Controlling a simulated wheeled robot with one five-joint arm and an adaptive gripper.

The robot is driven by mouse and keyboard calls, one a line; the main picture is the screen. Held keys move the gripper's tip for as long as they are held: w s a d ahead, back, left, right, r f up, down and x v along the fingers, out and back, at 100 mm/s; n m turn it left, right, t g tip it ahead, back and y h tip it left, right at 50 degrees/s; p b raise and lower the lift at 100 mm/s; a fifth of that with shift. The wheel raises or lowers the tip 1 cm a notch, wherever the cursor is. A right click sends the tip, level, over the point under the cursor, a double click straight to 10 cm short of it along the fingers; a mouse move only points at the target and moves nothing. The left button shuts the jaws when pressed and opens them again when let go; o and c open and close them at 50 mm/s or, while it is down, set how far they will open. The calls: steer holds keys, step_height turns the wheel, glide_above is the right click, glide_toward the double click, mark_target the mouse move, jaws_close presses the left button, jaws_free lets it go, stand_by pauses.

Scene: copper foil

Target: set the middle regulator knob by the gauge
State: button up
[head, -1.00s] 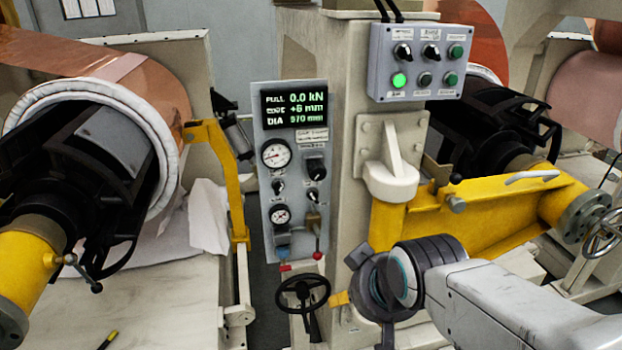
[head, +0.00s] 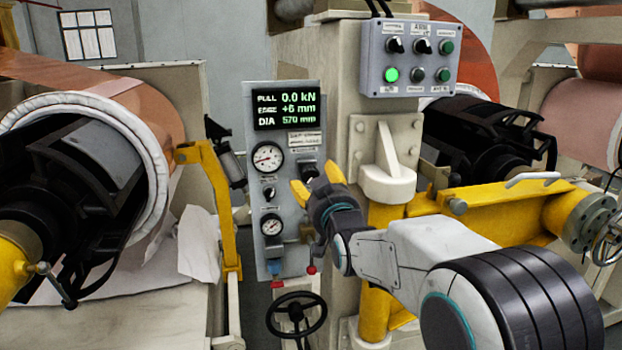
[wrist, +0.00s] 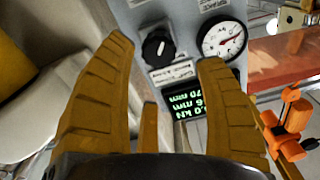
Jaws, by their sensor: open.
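The grey regulator panel (head: 283,110) stands upright on the machine column in the head view. A large round gauge (head: 268,157) sits below its display, its needle toward the lower left. A black knob (head: 307,167) is right of that gauge, partly behind my gripper (head: 317,182). A smaller knob (head: 268,193) lies between the large gauge and a lower gauge (head: 271,225). In the wrist view, my open, empty gripper (wrist: 165,54) points at the black knob (wrist: 157,46), apart from it, with the large gauge (wrist: 222,39) to its right. I cannot tell which knob is the middle regulator.
The display (head: 287,108) reads 0.0 kN, +6 mm and 570 mm. A button box (head: 408,60) has one lit green button. A black handwheel (head: 296,314) and a red-tipped lever (head: 311,268) are below. A yellow arm (head: 215,200) stands left of the panel.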

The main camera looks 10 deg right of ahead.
mark_target(312, 174)
steer(key=shift+w+p, duration=0.55)
steer(key=shift+w, duration=2.55)
steer(key=shift+c, duration=0.2)
steer(key=shift+r, duration=0.15)
steer(key=c, duration=1.1)
steer(key=shift+c, duration=0.2)
